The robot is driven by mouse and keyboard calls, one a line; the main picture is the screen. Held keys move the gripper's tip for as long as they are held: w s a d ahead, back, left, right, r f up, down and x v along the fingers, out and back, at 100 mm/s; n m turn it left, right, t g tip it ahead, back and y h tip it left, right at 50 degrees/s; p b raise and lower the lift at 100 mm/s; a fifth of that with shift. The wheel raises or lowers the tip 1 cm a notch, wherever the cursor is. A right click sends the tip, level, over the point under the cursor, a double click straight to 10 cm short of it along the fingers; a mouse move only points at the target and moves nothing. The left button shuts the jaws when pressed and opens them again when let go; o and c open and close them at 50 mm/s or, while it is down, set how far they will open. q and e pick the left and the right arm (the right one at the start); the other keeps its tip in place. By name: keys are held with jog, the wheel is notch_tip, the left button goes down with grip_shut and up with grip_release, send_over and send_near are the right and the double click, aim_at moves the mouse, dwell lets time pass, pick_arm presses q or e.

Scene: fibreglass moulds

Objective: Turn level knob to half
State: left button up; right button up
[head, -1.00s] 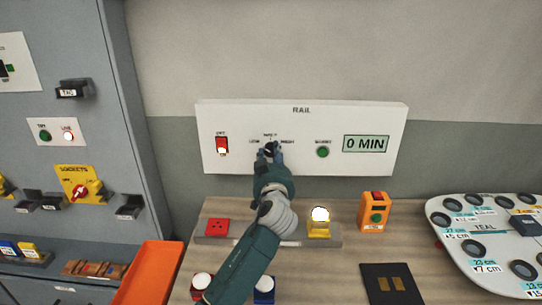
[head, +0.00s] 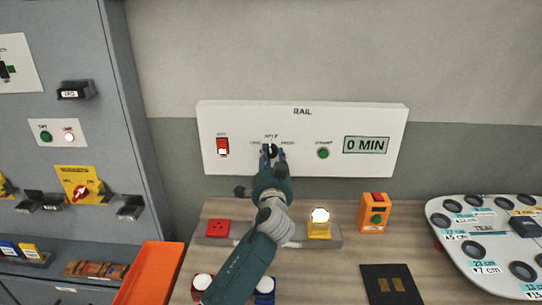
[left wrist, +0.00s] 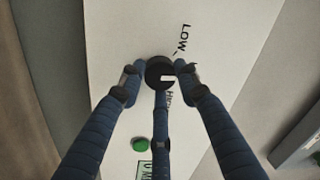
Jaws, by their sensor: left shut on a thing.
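The level knob (head: 271,150) is a small black round knob on the white RAIL panel (head: 302,187). Blurred labels sit to its left, above it and to its right. My left gripper (head: 273,155) reaches up to the panel and is shut on the knob. In the left wrist view its fingers (left wrist: 160,75) surround the black knob (left wrist: 155,70). A white mark on the knob points towards the right of that picture, between the LOW and HIGH lettering. A finger covers most of the label there. My right gripper is not in view.
The panel also carries a red rocker switch (head: 222,146), a green button (head: 323,153) and a display (head: 366,145) reading 0 MIN.

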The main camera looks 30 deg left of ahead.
pick_arm(q)
jog(key=shift+r+m, duration=0.55)
jog(key=shift+m, duration=0.15)
jog(key=o, duration=1)
jog(key=shift+d, duration=0.1)
jog(key=shift+o, duration=0.7)
jog(key=shift+w+d+f, duration=0.1)
jog(key=shift+f, duration=0.15)
jog(key=shift+f, duration=0.1)
jog(key=shift+s+d+f, duration=0.1)
jog(key=shift+s+d, duration=0.1)
jog(key=shift+s, duration=0.1)
jog(key=v, duration=1.1)
